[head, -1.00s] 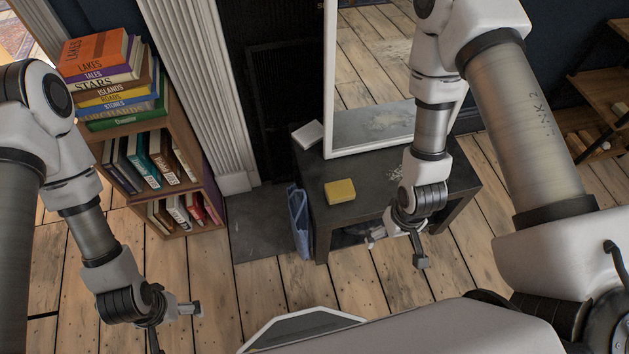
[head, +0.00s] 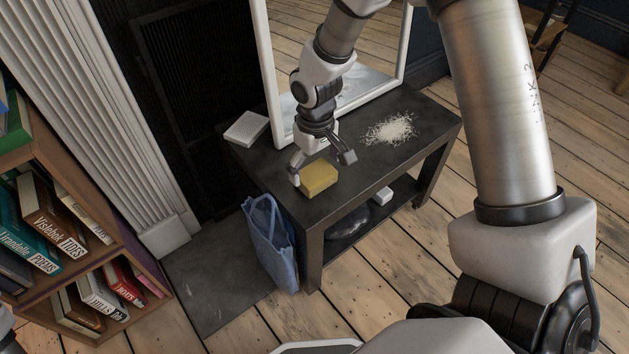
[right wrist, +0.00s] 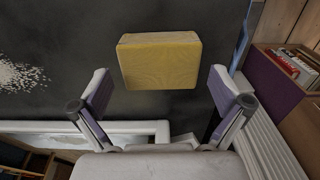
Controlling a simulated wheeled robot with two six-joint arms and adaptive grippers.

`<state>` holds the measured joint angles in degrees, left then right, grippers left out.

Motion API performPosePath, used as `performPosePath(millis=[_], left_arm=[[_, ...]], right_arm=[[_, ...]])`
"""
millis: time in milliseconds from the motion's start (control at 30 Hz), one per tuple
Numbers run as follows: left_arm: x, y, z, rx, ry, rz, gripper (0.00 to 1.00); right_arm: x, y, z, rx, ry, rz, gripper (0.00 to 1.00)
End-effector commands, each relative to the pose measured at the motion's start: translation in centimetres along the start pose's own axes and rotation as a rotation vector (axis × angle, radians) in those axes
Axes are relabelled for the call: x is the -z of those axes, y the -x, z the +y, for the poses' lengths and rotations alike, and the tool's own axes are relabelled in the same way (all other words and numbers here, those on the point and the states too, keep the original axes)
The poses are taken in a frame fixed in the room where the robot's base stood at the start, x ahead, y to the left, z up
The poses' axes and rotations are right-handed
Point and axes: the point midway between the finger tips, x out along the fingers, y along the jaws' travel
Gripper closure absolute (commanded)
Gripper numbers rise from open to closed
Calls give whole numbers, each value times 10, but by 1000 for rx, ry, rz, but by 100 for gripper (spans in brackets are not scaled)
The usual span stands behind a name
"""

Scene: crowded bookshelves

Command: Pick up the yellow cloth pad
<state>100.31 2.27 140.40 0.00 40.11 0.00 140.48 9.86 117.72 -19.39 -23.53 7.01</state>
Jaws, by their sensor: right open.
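The yellow cloth pad (head: 319,180) lies flat on the top of the dark table (head: 375,165), near its front left edge. My right gripper (head: 322,167) is open and empty just above and behind the pad, pointing down. In the right wrist view the pad (right wrist: 160,62) lies ahead of the open fingers (right wrist: 160,88), roughly centred between them, with a gap on each side. I see no contact.
A white-framed mirror (head: 268,60) stands at the back of the table. White shreds (head: 390,130) lie to the right and a pale block (head: 246,128) to the left. A blue bag (head: 270,245) hangs at the table's left side. A bookshelf (head: 130,240) stands at left.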

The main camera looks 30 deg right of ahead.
Motion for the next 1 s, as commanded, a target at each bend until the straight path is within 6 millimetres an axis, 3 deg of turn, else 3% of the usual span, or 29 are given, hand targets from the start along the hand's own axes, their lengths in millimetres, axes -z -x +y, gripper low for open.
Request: performPosePath(millis=[33,100,300,333,433,467,800,1000], left_arm=[[0,-13,0,0,0,-1,0],[0,-16,0,0,0,-1,0],[0,-14,0,0,0,0,0],[0,-14,0,0,0,0,0],[0,-14,0,0,0,0,0],[0,-14,0,0,0,0,0],[0,-13,0,0,0,0,0],[0,1,0,0,0,0,0]], right_arm=[[-1,-18,0,0,0,-2,0],[-1,-25,0,1,0,-1,0],[0,-23,0,1,0,0,0],[0,-23,0,1,0,0,4],[0,-23,0,1,0,0,39],[-1,-24,0,1,0,0,42],[-1,-22,0,1,0,-1,42],[0,-4,0,1,0,1,42]])
